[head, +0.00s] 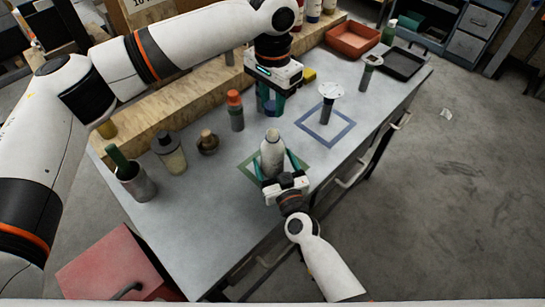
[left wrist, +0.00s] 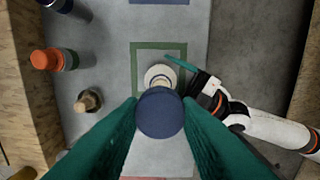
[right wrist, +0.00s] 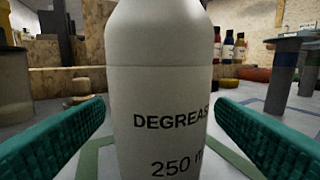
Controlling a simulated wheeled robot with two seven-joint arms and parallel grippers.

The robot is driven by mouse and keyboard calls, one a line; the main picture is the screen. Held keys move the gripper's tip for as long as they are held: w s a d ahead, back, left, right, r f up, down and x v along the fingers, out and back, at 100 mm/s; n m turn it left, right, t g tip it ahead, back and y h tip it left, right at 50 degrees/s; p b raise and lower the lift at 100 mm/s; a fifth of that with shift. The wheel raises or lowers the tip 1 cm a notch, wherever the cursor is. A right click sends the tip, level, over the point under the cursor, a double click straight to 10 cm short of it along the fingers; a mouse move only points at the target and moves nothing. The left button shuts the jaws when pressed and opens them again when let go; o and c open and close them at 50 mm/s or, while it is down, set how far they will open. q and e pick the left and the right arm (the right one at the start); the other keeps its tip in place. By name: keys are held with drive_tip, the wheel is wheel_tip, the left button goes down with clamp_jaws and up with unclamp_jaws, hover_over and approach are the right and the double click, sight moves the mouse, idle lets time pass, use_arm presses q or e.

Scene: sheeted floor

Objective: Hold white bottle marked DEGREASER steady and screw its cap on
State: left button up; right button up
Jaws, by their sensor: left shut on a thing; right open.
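The white DEGREASER bottle (head: 272,152) stands upright and uncapped on the bench, inside a green square outline (head: 246,170). Its label faces my right wrist camera (right wrist: 160,120), and its open neck shows from above in the left wrist view (left wrist: 160,75). My right gripper (head: 273,163) is open low around the bottle, with one finger on each side and gaps showing in the right wrist view. My left gripper (head: 267,100) is shut on a blue cap (left wrist: 160,112), holding it above the bench, behind and above the bottle in the head view.
An orange-capped bottle (head: 235,110), a small brown-topped jar (head: 208,142), a grey-lidded jar (head: 170,152) and a cup (head: 137,182) stand to the left. A blue outline (head: 340,140) with a white-topped stand (head: 328,97) lies right. Red (head: 352,40) and black (head: 402,64) trays are farther back.

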sight(273, 132)
drive_tip(key=shift+x, duration=1.55)
drive_tip(key=c, duration=1.5)
use_arm(q)
drive_tip(key=shift+f, duration=2.45)
drive_tip(key=shift+f, duration=0.1)
drive_tip(key=shift+f, duration=0.8)
drive_tip(key=shift+f, duration=0.6)
